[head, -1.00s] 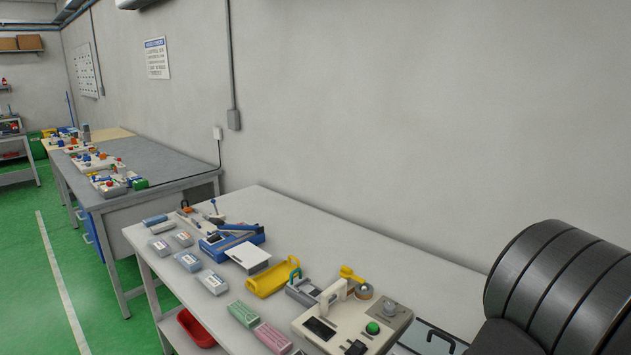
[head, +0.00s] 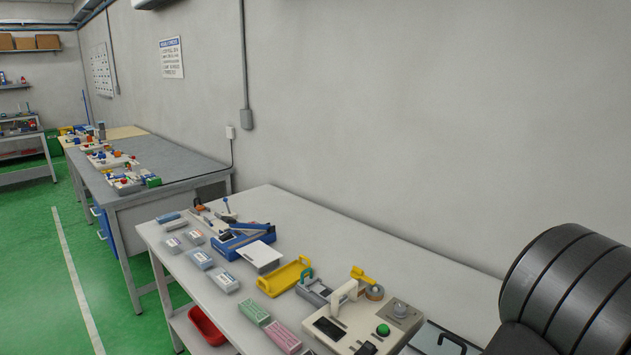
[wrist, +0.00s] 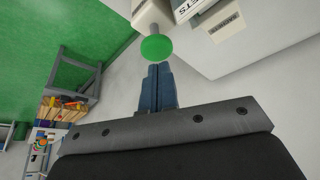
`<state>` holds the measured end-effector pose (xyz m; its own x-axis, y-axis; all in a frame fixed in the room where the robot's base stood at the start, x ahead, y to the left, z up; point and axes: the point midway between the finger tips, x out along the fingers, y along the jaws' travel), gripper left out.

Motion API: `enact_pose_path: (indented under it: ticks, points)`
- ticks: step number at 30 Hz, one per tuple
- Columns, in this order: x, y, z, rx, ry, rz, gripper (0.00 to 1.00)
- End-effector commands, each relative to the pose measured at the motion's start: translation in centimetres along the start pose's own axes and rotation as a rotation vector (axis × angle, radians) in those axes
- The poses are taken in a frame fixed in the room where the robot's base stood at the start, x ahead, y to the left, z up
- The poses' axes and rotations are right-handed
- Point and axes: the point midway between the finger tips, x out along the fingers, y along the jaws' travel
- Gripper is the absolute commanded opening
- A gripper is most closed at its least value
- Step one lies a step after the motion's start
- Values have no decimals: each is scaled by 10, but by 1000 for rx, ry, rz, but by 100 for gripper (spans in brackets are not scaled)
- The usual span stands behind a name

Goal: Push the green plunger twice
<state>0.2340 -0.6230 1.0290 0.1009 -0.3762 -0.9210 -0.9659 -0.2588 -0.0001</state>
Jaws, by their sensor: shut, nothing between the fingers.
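In the wrist view a green plunger (wrist: 157,48) with a round flat head sits on a short grey rod that comes out of a pale housing (wrist: 146,14). My gripper (wrist: 160,69) points at the plunger head, with its two blue-grey fingers together and nothing between them. The fingertips are very close to the lower edge of the green head; I cannot tell whether they touch it. My gripper is not seen in the head view. A green round button (head: 383,329) shows there on a beige device (head: 350,325); I cannot tell whether it is the same thing.
A red bin (head: 207,327) is below. In the wrist view, labelled white boxes (wrist: 228,22) stand right of the plunger.

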Motion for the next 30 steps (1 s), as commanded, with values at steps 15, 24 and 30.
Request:
enact_pose_path:
  ticks: [15,24,30]
  points:
    - [1,0,0,0,0,0,0]
    - [10,0,4,0,-1,0,0]
    - [18,0,8,0,-1,0,0]
